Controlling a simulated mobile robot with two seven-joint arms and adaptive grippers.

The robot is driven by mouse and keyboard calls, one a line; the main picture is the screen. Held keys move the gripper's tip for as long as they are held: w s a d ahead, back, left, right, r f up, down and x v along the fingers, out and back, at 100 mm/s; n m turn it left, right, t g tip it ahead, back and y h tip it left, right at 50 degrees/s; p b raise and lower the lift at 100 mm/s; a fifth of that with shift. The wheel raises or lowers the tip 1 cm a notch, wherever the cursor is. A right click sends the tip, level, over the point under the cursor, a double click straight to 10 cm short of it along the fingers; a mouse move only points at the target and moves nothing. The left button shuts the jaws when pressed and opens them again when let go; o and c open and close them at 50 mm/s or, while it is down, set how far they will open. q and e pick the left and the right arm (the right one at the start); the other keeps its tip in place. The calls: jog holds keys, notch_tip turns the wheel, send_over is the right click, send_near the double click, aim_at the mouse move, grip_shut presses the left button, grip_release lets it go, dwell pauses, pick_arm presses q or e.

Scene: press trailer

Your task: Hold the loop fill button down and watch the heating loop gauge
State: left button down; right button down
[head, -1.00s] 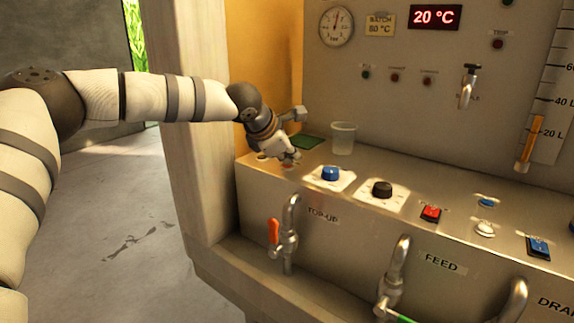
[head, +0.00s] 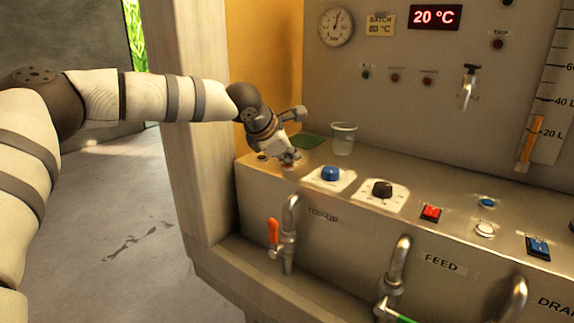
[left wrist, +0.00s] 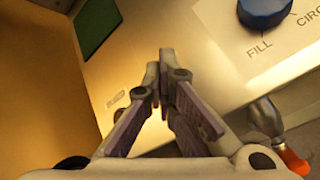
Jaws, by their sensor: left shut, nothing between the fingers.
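My left gripper (head: 290,160) is shut and empty, pointing down at the left end of the metal console top (head: 320,158). In the left wrist view its fingertips (left wrist: 166,62) meet over the bare-looking console top. I cannot tell whether they touch it, and no button shows clearly under them; the fingers may hide it. A round white gauge (head: 336,27) with a red needle pointing roughly upward is on the upper left of the back panel. Its lettering is too small to read, so I cannot tell whether it is the heating loop gauge. My right gripper is out of view.
A blue knob (head: 330,174) and a black knob (head: 382,189) sit right of my gripper. Behind it are a clear cup (head: 343,138) and a green pad (head: 308,142). Taps, one with an orange lever (head: 273,234), stick out in front. A red display (head: 435,16) reads 20 °C.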

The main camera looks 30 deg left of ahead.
aim_at(289, 167)
pick_arm(q)
jog(key=shift+r, duration=0.85)
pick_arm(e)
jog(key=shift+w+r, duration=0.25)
pick_arm(q)
jog(key=shift+r+p, duration=0.45)
jog(key=shift+r, duration=2.05)
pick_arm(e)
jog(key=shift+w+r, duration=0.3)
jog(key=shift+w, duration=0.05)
